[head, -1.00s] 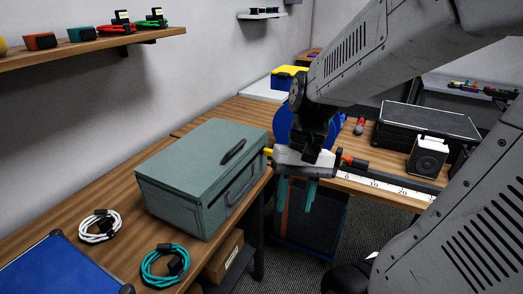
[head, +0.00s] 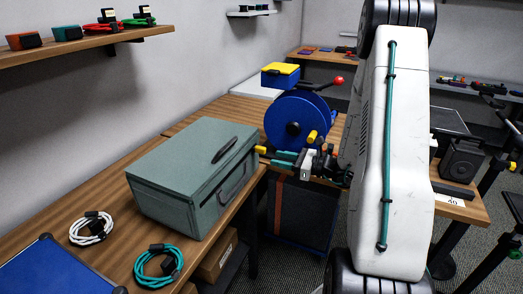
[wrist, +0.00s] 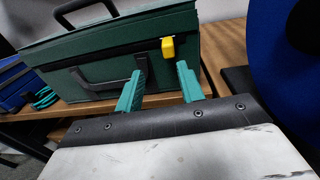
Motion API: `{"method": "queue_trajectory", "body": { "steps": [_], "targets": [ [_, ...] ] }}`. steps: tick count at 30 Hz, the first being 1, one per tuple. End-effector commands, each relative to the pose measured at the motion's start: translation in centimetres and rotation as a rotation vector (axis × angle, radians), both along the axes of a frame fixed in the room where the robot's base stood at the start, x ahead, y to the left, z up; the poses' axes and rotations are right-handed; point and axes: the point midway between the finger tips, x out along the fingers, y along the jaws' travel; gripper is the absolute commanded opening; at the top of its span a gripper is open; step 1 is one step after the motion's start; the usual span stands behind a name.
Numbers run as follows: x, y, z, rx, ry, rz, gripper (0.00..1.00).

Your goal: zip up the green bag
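The green bag (head: 180,190) is boxy, with dark handles on its top and front side, and stands on the wooden bench. In the wrist view the bag (wrist: 100,60) fills the upper left. A yellow pull tab (wrist: 168,47) sits at its upper edge near the right end. The tab also shows at the bag's far right corner in the head view (head: 261,150). My gripper (head: 281,158) points left at this corner. In the wrist view its teal fingers (wrist: 160,72) are apart with nothing between them, just short of the tab. The lid lies flat; the zip's closure is unclear.
White (head: 91,228) and teal (head: 158,266) coiled cables and a blue tray (head: 65,270) lie in front of the bag. A blue reel (head: 292,122) and a yellow-lidded box (head: 281,75) stand behind my gripper. A dark bin (head: 305,210) stands below it.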

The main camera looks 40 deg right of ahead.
Motion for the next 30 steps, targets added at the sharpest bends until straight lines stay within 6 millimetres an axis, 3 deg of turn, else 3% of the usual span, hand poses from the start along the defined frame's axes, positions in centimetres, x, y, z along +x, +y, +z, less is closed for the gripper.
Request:
{"method": "queue_trajectory", "body": {
  "steps": [5, 18, 30],
  "targets": [
    [1.2, -0.8, 0.9, 0.035, -0.020, -0.055, 0.38],
    [6.6, 2.6, 0.9, 0.035, -0.018, -0.049, 0.38],
    [7.5, 3.0, 0.9, 0.035, -0.017, -0.051, 0.38]
  ]
}}
